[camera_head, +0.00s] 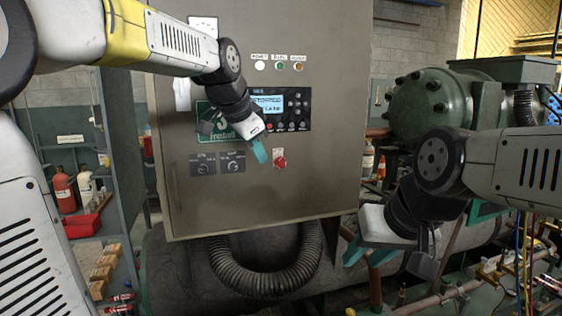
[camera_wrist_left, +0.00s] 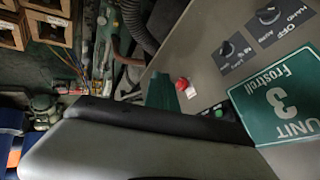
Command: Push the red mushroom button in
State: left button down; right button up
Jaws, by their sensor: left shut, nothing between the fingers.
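The red mushroom button (camera_head: 279,158) sits on the front of the grey control cabinet, below the display panel. It also shows in the left wrist view (camera_wrist_left: 181,84), right beside the teal fingers. My left gripper (camera_head: 261,152) is shut and empty, its teal fingertips just left of the button in the head view. I cannot tell whether the fingertips touch the button or how far they are from the cabinet face. My right gripper (camera_head: 369,254) is at the lower right, its teal fingers apart with nothing seen between them.
The cabinet (camera_head: 330,185) also carries a display panel (camera_head: 278,108), two black rotary switches (camera_head: 217,164) and a row of indicator lights (camera_head: 279,65). A ribbed hose (camera_head: 265,282) hangs below. A green compressor (camera_head: 428,105) and pipes stand right; shelves with bottles stand left.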

aim_at(279, 161)
pick_arm(q)
jog(key=w+d, duration=0.1)
jog(key=w+d+r+m, duration=0.1)
jog(key=w, duration=0.1)
jog(key=w+d+m, duration=0.1)
jog(key=w, duration=0.1)
jog(key=shift+r, duration=0.15)
jog(key=x, duration=0.3)
jog(key=w+x, duration=0.1)
jog(key=x, duration=0.3)
jog(key=w+r+x, duration=0.1)
jog(key=x, duration=0.3)
jog(key=shift+a, duration=0.35)
jog(key=shift+w+a+r, duration=0.15)
jog(key=shift+w, duration=0.5)
